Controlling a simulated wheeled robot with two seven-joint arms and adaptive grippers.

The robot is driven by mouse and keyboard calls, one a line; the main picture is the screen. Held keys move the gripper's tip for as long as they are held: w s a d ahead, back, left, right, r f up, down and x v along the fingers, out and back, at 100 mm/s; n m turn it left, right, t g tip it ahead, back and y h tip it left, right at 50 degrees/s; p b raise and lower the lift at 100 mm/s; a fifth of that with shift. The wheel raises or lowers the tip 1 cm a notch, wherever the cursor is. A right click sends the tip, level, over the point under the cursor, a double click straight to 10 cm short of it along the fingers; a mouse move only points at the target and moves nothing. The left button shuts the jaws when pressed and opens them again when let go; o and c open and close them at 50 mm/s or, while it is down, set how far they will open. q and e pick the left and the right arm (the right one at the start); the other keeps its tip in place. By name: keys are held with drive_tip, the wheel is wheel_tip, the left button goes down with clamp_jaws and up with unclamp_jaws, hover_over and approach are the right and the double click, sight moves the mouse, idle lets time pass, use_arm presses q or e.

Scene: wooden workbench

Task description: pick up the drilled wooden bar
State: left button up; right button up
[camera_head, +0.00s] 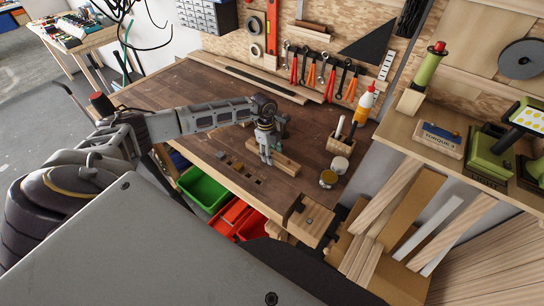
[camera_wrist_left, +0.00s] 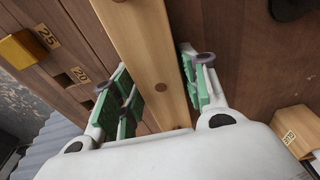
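The drilled wooden bar (camera_head: 289,166) is a pale, long block lying on the workbench in the head view. In the left wrist view the bar (camera_wrist_left: 142,38) runs down from the top edge, with small dark round holes on its face. My left gripper (camera_head: 266,157) is at the bar, pointing down. In the left wrist view the left gripper (camera_wrist_left: 160,88) has its green-padded fingers on either side of the bar, apart and open. I cannot tell if a pad touches it. My right gripper is not in view.
Green (camera_head: 203,188) and red bins hang below the front edge. Tools hang at the back.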

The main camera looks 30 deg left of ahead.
sight(272, 153)
use_arm(q)
drive_tip(key=c, duration=0.6)
drive_tip(key=shift+r, duration=0.1)
wheel_tip(272, 153, up, 8)
drive_tip(key=shift+r+b, duration=0.2)
drive_tip(key=shift+b, duration=0.5)
drive_tip(key=shift+r, duration=0.75)
